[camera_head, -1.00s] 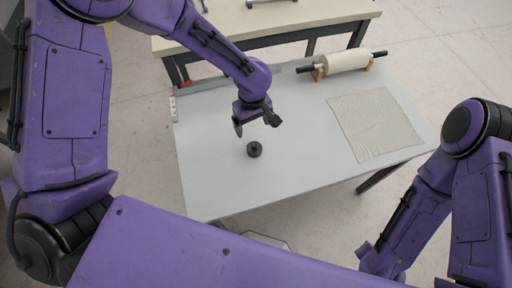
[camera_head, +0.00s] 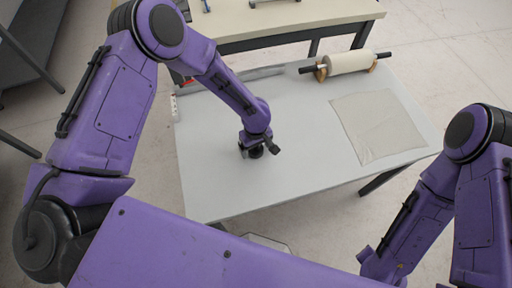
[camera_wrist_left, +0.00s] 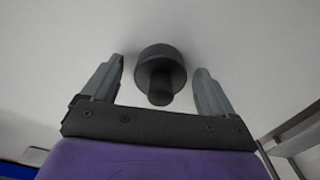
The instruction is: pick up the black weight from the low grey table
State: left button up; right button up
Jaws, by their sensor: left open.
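The black weight is a short dark cylinder with a narrower knob. In the left wrist view the black weight (camera_wrist_left: 160,68) stands between the two fingers of my left gripper (camera_wrist_left: 158,90), with a gap on each side. In the head view my left gripper (camera_head: 257,151) is low over the low grey table (camera_head: 300,180), right at the weight, and hides most of it. The left gripper is open. My right arm is at the right of the head view, but its fingers cannot be made out.
A roller on wooden cradles (camera_head: 345,63) lies at the table's back right. A thin pale sheet (camera_head: 378,125) lies flat at the right. A cream-topped bench (camera_head: 270,22) stands behind. The front and middle of the table are clear.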

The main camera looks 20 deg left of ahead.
pick_arm(q)
grip_shut()
jog(key=shift+r, duration=0.1)
